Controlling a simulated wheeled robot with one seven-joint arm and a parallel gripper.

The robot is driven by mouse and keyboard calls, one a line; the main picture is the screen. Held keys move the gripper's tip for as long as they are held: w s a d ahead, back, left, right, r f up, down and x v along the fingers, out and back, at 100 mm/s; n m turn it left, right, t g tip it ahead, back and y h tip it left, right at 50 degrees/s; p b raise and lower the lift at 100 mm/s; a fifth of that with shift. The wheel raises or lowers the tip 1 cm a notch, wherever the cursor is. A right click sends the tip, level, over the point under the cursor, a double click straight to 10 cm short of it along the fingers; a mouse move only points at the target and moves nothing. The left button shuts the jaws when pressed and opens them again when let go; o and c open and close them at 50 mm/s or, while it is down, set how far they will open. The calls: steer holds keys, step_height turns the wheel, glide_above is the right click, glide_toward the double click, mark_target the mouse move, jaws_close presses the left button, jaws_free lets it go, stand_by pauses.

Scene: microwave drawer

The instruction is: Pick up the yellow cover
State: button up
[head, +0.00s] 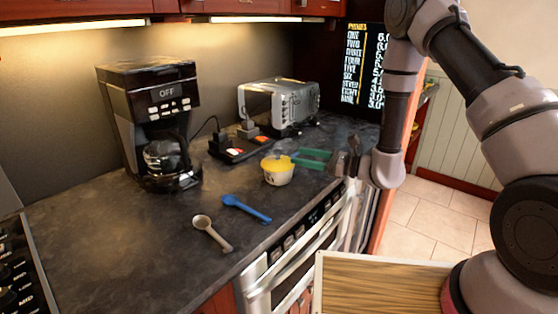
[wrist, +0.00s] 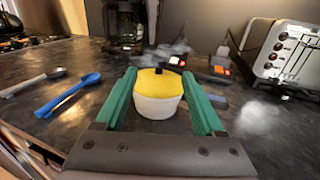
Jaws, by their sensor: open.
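The yellow cover (head: 277,161) sits on top of a white cup (head: 278,176) on the dark counter. In the wrist view the yellow cover (wrist: 150,80) has a small dark knob, and the white cup (wrist: 158,106) is below it. My gripper (head: 298,158) is just right of the cup in the head view, its green fingers low over the counter and pointing toward it. In the wrist view my gripper (wrist: 160,76) is open and empty, with the cup and cover framed between the fingers. I cannot tell how far ahead of the fingertips they are.
A blue spoon (head: 246,208) and a beige spoon (head: 212,233) lie nearer the front. A coffee maker (head: 152,115), a toaster (head: 281,102) and a black power strip (head: 240,150) stand behind. An oven (head: 300,255) is below the counter edge.

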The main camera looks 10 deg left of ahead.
mark_target(277, 150)
steer(key=x, duration=0.8)
steer(key=shift+a+f, duration=0.1)
steer(key=shift+a, duration=0.25)
jaws_close()
